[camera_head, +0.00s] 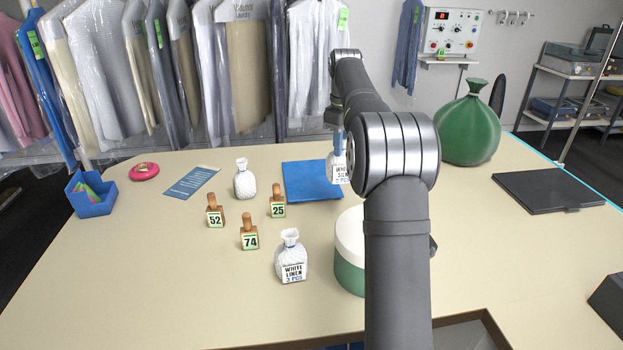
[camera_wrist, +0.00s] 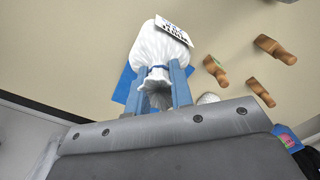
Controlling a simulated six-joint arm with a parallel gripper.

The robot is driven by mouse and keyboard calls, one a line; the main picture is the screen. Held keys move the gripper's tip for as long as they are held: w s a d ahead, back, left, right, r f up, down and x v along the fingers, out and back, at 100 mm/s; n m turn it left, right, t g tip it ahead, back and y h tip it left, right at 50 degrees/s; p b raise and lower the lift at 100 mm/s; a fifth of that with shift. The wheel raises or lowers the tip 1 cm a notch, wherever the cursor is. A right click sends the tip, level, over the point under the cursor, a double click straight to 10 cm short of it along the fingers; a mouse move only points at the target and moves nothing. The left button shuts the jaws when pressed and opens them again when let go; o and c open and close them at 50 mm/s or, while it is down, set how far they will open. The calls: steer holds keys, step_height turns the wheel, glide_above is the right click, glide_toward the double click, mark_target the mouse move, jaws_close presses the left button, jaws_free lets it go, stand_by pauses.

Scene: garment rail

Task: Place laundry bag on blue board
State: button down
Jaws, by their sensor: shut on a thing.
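A white laundry bag with a printed label (camera_wrist: 160,45) is held by its gathered neck between the blue fingers of my gripper (camera_wrist: 157,74). In the head view the same bag (camera_head: 335,166) shows at the right part of the blue board (camera_head: 305,183), partly hidden by my arm. I cannot tell whether it touches the board. The board also shows behind the bag in the wrist view (camera_wrist: 122,88). Two other white bags stand on the table: one left of the board (camera_head: 244,181), one nearer the front (camera_head: 290,258) labelled "WHITE LINEN".
Wooden number stamps 52 (camera_head: 215,212), 74 (camera_head: 249,233) and 25 (camera_head: 277,202) stand left of and before the board. A green-and-white round container (camera_head: 348,250) is partly behind my arm. A green sack (camera_head: 468,128) and a black flat pad (camera_head: 548,189) are at right.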

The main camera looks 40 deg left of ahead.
steer(key=w, duration=0.2)
steer(key=w+d+r, duration=0.1)
steer(key=shift+w+d, duration=0.1)
steer(key=shift+w, duration=0.4)
steer(key=s+a+f, duration=0.2)
steer(key=a+f, duration=0.8)
steer(key=a, duration=0.1)
steer(key=shift+s+f, duration=0.15)
steer(key=shift+f, duration=0.25)
steer(key=shift+a, duration=0.1)
steer(key=shift+f, duration=0.15)
steer(key=c, duration=1.3)
jaws_free()
